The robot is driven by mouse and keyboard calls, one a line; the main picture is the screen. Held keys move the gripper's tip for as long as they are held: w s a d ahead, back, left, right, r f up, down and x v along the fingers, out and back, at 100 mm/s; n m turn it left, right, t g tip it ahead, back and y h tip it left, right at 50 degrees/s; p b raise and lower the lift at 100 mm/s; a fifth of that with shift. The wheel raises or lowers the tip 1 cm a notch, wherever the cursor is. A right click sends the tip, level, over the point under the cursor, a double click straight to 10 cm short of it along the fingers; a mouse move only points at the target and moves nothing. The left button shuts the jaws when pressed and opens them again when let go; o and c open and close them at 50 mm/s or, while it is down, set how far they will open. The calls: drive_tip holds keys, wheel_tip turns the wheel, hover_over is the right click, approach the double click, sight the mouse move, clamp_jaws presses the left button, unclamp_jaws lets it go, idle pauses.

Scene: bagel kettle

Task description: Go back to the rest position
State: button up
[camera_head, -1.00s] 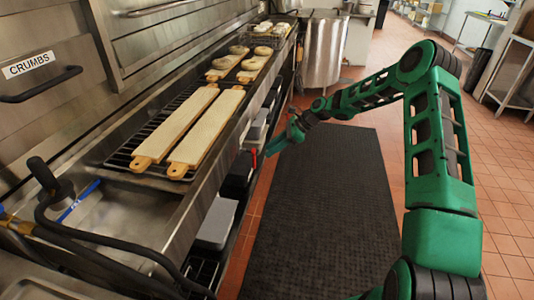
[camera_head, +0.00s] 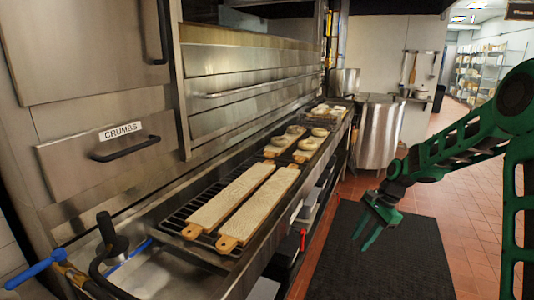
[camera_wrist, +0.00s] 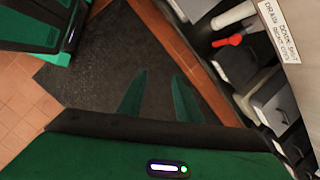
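My gripper (camera_head: 372,232) hangs at the right in the head view, over the dark floor mat and clear of the counter. Its two green fingers point down and stand apart with nothing between them. In the wrist view the two fingers (camera_wrist: 160,98) also show apart, with only the mat behind them. My green arm reaches in from the right edge of the head view.
A steel counter (camera_head: 160,282) runs along the left, with two long boards (camera_head: 230,200) on a rack and several bagels (camera_head: 311,143) on boards farther back. A black mat (camera_head: 415,262) covers the floor. A steel kettle (camera_head: 378,135) stands at the back. Tiled floor at right is free.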

drive_tip(key=s+d+r+n+h, duration=0.2)
drive_tip(key=s+d+r, duration=0.3)
drive_tip(key=s, duration=0.5)
drive_tip(key=s+d+r+n+h, duration=0.15)
drive_tip(key=s+d+r, duration=0.35)
drive_tip(key=s, duration=0.5)
drive_tip(key=s+r+n, duration=0.2)
drive_tip(key=s+n, duration=0.2)
drive_tip(key=s, duration=1.6)
drive_tip(key=shift+a+r+n+g, duration=0.25)
drive_tip(key=shift+r+n+g, duration=0.05)
drive_tip(key=shift+r+n, duration=0.05)
